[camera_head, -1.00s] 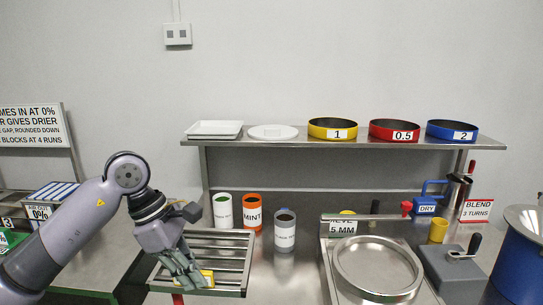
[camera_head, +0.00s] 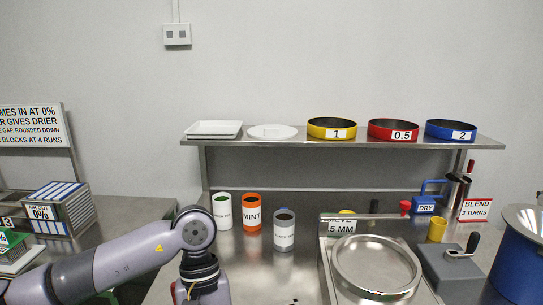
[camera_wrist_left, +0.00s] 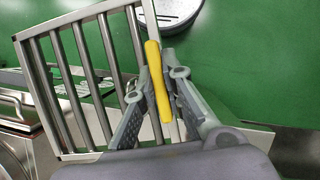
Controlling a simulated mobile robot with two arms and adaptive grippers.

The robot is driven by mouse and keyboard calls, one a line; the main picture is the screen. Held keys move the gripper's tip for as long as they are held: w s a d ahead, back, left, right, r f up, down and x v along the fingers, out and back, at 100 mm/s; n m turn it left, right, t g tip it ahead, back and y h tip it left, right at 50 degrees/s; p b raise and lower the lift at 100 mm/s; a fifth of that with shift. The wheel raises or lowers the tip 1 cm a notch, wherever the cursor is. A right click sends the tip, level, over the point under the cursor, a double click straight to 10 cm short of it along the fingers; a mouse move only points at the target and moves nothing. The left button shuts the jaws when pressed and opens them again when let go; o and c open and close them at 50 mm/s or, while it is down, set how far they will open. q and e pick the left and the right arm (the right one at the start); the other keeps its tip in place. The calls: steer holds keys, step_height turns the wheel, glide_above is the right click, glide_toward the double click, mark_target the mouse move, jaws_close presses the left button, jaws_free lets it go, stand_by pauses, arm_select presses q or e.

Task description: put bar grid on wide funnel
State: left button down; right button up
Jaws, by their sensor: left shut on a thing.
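The bar grid (camera_wrist_left: 39,96), a metal frame with several parallel bars and a yellow grip (camera_wrist_left: 157,85) on one side, shows in the left wrist view. My left gripper (camera_wrist_left: 158,80) is shut on the yellow grip, with one finger on each side of it. The grid is held over a green floor. In the head view my left arm bends down out of the bottom edge; its gripper and the grid are out of that picture. I cannot make out a wide funnel in either view. My right gripper is not in view.
White, orange and grey canisters (camera_head: 252,212) stand on the steel table. A sieve pan (camera_head: 376,266) and a grey crank box (camera_head: 452,272) are to the right, beside a blue drum (camera_head: 518,262). A striped box (camera_head: 60,207) stands at left. Coloured rings (camera_head: 332,128) sit on the shelf.

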arm_select(q)
steer(key=s+a+f+m+y, duration=0.1)
steer(key=s+f+m+y, duration=0.1)
steer(key=s+f+m, duration=0.3)
steer(key=w+a+r+n, duration=0.1)
steer(key=a, duration=0.7)
steer(key=shift+a+h, duration=0.15)
steer(key=shift+h, duration=0.15)
steer(key=shift+w, duration=0.15)
